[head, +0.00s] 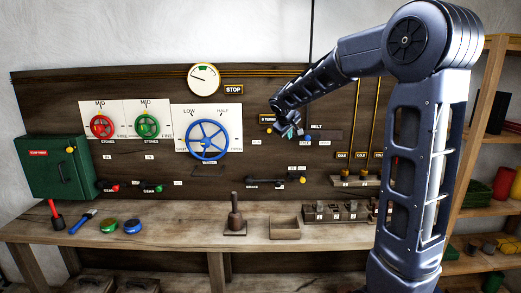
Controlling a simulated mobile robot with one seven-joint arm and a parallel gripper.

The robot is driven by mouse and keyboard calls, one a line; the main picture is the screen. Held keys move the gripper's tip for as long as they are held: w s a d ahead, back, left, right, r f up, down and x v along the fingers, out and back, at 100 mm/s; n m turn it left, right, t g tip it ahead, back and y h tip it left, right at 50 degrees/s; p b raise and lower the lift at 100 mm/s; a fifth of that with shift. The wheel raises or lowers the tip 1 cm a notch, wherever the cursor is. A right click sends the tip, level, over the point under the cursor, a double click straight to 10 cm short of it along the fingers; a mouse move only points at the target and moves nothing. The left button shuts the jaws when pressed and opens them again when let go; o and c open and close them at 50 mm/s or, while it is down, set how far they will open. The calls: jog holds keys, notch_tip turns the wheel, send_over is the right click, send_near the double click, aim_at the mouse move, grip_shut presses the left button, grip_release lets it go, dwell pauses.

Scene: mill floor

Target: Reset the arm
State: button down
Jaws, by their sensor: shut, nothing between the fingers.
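My arm rises at the right of the head view, bends at a high elbow and reaches left and down toward the wooden back panel (60,100). My gripper (290,133) is at the end of it, in front of the panel near the BELT label. It is shut and nothing shows in it. It is to the right of the blue handwheel (208,139) and apart from it. Whether the gripper touches anything on the panel is hard to tell at this size.
The workbench (180,233) runs below the panel. On it are a dark wooden-handled tool (235,218), an open wooden box (285,228) and a slotted block (335,212). A green cabinet (62,165) is at left. Shelves (480,160) stand right, behind my arm.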

jog(key=s+d+m+g, duration=0.1)
jog(key=s+d+m, duration=0.1)
jog(key=s+d, duration=0.65)
jog(key=s+d+m+g, duration=0.1)
jog(key=s+d+m, duration=0.3)
jog(key=s, duration=0.7)
jog(key=s+d+f+m+y, duration=0.1)
jog(key=s+f, duration=0.1)
jog(key=s, duration=0.7)
jog(key=s+d+f+m+g+y, duration=0.1)
jog(key=s+d+f, duration=0.1)
jog(key=s, duration=0.6)
jog(key=shift+s+f, duration=0.4)
jog(key=shift+f, duration=0.3)
jog(key=shift+d, duration=0.15)
